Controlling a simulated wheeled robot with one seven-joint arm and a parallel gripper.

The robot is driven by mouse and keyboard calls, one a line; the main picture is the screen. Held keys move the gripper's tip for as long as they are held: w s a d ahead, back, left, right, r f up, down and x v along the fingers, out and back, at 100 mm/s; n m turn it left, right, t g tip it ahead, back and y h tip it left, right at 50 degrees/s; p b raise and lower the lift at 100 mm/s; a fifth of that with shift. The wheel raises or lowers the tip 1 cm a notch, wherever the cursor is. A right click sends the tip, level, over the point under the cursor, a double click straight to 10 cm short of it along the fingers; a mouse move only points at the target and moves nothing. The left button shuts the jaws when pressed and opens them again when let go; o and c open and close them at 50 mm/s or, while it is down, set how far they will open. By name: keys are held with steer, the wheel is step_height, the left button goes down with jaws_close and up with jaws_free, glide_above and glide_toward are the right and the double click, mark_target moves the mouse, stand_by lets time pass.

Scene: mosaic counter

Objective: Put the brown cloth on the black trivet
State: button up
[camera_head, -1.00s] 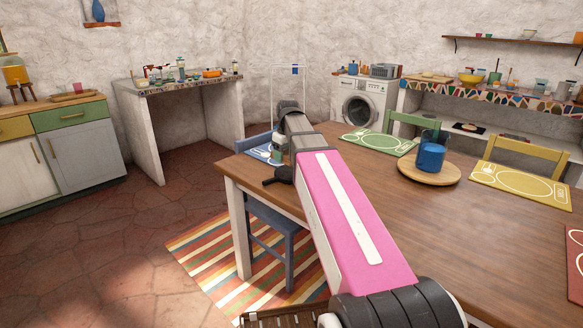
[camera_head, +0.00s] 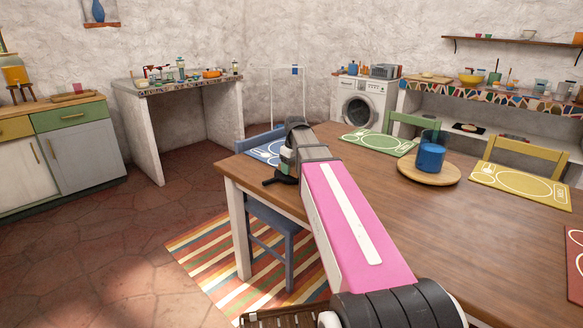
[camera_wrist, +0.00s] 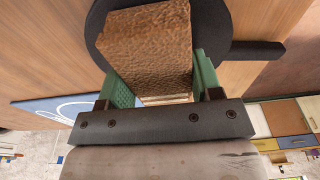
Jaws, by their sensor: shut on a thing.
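The brown cloth (camera_wrist: 148,40) shows in the wrist view as a thick, textured block between the green fingers of my gripper (camera_wrist: 155,72). My gripper is shut on it. The round black trivet (camera_wrist: 218,28) lies behind the cloth in that view, with its handle pointing right. The cloth covers much of the trivet's middle. I cannot tell whether the cloth touches it. In the head view my gripper (camera_head: 288,162) is over the table's far left corner, just above the dark trivet (camera_head: 272,182). The cloth cannot be made out there.
The wooden table (camera_head: 380,210) holds a blue placemat (camera_head: 262,151) beside the trivet, a green placemat (camera_head: 378,142) and a yellow placemat (camera_head: 520,187). A blue cup (camera_head: 431,157) stands on a round board (camera_head: 428,173). A blue chair (camera_head: 268,215) is at the left edge.

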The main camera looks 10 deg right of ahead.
mark_target(294, 166)
steer(key=shift+f, duration=0.1)
steer(key=o, duration=0.9)
steer(key=r, duration=0.8)
steer(key=s+d+r, duration=0.1)
steer(key=r, duration=0.3)
steer(key=shift+s+r, duration=0.1)
